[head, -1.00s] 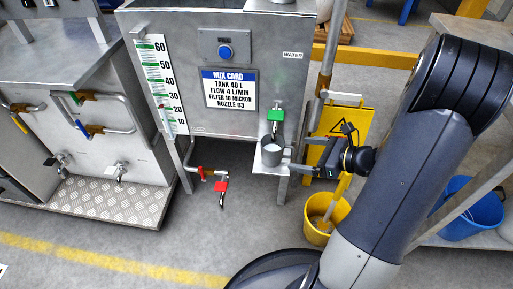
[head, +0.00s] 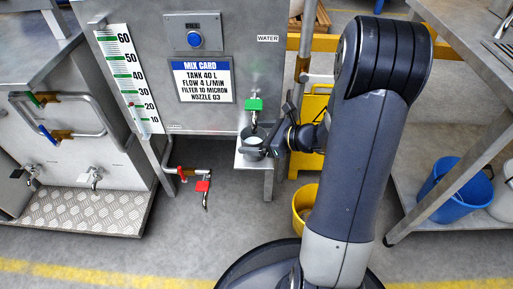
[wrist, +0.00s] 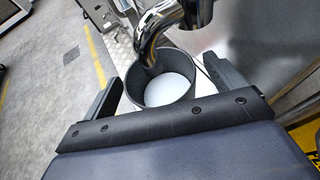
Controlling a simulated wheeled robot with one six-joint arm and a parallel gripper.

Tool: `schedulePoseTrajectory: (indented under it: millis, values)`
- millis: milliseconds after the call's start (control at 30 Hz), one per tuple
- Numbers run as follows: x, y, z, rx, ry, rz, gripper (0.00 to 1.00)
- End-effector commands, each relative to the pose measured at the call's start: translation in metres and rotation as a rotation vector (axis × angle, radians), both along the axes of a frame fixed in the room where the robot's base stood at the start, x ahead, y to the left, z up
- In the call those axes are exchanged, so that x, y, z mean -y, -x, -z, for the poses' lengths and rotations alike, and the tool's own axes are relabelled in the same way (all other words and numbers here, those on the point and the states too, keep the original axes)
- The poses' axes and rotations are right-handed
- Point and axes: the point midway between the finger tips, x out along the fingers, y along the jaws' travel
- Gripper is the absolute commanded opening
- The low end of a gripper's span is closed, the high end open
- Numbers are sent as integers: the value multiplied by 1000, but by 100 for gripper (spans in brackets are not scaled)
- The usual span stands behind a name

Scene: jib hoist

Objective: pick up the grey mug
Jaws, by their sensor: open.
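The grey mug (head: 249,136) stands upright on a small metal ledge (head: 246,161) under the green-handled tap (head: 254,105). In the wrist view, the mug (wrist: 134,84) is seen from above, with a pale round surface inside; I cannot tell whether it is liquid or the bottom. My gripper (head: 270,141) is at the mug's right side in the head view. In the wrist view, my gripper (wrist: 162,76) is open, with one finger on each side of the mug. The tap's spout (wrist: 160,30) hangs over the mug and hides part of its rim.
The steel tank (head: 258,75) stands behind the mug, with a mix card (head: 202,80). A red-handled valve (head: 203,186) sticks out lower left. A yellow bucket (head: 303,205) is below my arm. A blue bucket (head: 452,188) sits on a low shelf at right.

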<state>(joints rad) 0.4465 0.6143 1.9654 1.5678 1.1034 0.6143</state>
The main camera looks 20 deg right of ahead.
Motion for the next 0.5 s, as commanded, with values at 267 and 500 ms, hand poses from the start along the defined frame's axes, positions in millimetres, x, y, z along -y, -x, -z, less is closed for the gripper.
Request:
schedulePoseTrajectory:
  millis: [267,500]
  values:
    - [0,0,0,0,0,1,86]
    - [0,0,0,-1,-1,0,66]
